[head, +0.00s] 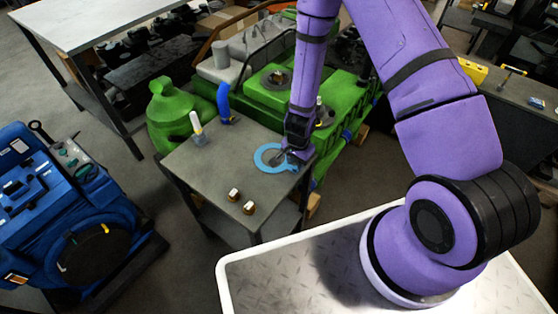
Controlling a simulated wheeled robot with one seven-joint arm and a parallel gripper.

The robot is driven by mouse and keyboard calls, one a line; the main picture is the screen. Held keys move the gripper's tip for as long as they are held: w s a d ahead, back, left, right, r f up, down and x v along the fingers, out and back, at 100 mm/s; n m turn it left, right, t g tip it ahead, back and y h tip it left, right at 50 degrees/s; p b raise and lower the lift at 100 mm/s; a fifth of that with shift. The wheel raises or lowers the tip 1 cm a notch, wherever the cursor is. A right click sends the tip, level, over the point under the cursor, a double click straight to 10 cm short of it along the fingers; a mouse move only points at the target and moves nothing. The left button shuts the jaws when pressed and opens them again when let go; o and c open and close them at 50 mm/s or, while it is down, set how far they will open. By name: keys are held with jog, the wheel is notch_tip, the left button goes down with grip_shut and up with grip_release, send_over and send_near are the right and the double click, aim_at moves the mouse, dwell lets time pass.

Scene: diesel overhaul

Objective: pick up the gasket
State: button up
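The gasket (262,156) is a flat light-blue ring with a tab toward the lower right. It lies on the small grey table (215,170), near the table's right side. My purple arm reaches down from above, and my gripper (280,158) is at the right part of the ring, over or touching it. The fingers are dark and small in the head view. I cannot tell whether they are open or shut, or whether they hold the gasket.
Two small brass-coloured parts (241,202) stand at the table's front. A green engine (270,92) is close behind the table. A blue machine (75,215) stands at the left, with floor between.

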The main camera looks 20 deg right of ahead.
jog(key=shift+f, duration=1.45)
grip_shut()
jog(key=shift+r, duration=0.1)
